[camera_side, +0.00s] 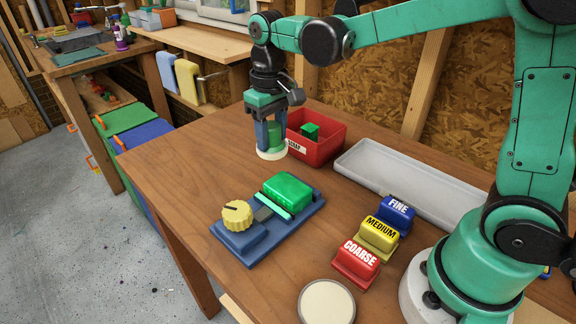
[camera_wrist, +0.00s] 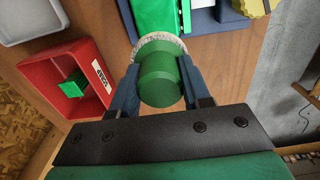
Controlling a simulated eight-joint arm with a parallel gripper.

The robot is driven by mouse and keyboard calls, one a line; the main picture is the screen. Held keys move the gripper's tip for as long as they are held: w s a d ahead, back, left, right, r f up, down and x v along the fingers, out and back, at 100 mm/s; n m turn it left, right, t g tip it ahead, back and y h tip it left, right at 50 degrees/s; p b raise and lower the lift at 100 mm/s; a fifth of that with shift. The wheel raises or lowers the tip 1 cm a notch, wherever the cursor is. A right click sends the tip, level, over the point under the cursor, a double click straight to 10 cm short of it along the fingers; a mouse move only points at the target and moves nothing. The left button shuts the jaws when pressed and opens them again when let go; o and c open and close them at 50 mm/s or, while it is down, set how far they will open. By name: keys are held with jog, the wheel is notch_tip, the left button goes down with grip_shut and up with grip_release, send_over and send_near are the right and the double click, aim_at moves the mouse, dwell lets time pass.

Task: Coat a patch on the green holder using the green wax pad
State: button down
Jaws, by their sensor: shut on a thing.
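The green holder (camera_side: 288,191) is a bright green block clamped in a blue vise-like fixture (camera_side: 235,250) with a yellow knob. In the wrist view, part of the holder (camera_wrist: 158,15) shows at the top, beyond the pad. The green wax pad has a green cylindrical handle (camera_wrist: 158,80) and a pale round face (camera_side: 271,153). My gripper (camera_side: 269,138) is shut on the handle, one blue finger on each side. It holds the pad above the table, behind and left of the holder, apart from it. The pad's underside is hidden.
A red scrap bin (camera_side: 327,150) with a green block inside stands just right of my gripper. A long grey tray (camera_side: 350,165) lies behind three blocks labelled FINE (camera_side: 396,211), MEDIUM (camera_side: 380,234) and COARSE (camera_side: 357,262). A round pale disc (camera_side: 326,302) sits at the front edge.

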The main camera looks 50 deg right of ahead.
aim_at(280, 156)
jog(key=shift+r, duration=1.05)
jog(key=shift+f, duration=0.1)
jog(key=shift+f, duration=4)
jog(key=shift+s, duration=3.5)
jog(key=shift+w, duration=3.5)
jog(key=shift+r, duration=4.1)
